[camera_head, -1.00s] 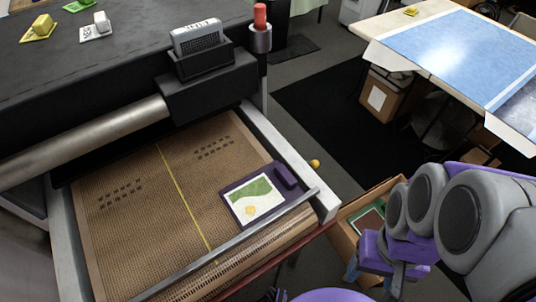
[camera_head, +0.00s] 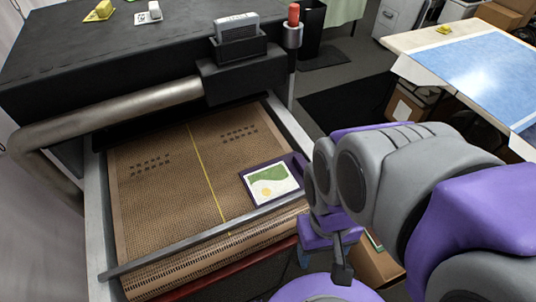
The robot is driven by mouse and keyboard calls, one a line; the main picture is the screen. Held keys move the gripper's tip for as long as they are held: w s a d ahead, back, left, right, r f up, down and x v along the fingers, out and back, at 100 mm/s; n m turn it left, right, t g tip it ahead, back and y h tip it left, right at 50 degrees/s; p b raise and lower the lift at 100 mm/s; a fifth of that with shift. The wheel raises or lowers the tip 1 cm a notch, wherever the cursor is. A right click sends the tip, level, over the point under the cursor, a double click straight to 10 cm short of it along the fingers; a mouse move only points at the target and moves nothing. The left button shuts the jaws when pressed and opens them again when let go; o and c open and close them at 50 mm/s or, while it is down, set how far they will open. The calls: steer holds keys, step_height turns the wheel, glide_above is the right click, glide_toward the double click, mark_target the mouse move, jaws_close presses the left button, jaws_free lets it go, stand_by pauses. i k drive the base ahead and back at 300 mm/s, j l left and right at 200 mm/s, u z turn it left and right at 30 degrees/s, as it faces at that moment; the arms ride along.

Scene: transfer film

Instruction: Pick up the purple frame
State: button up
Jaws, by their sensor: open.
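The purple frame (camera_head: 291,160) lies flat on the brown mesh belt (camera_head: 160,215), near the belt's front right corner. It holds a white sheet with a green and yellow print (camera_head: 270,184). My arm hides part of its right side. My gripper (camera_head: 341,262) hangs to the right of the frame and nearer the camera, apart from it. Its jaws are open and it holds nothing that I can see.
A metal bar (camera_head: 205,240) crosses the belt's front, and a metal side rail (camera_head: 290,125) runs along its right. The black machine housing (camera_head: 130,75) and a thick pipe (camera_head: 130,105) stand behind. A box lies on the floor beyond my gripper. A blue-topped table (camera_head: 490,75) is at upper right.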

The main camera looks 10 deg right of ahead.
mark_target(266, 183)
steer(key=k+j+z, duration=0.7)
steer(key=i, duration=0.1)
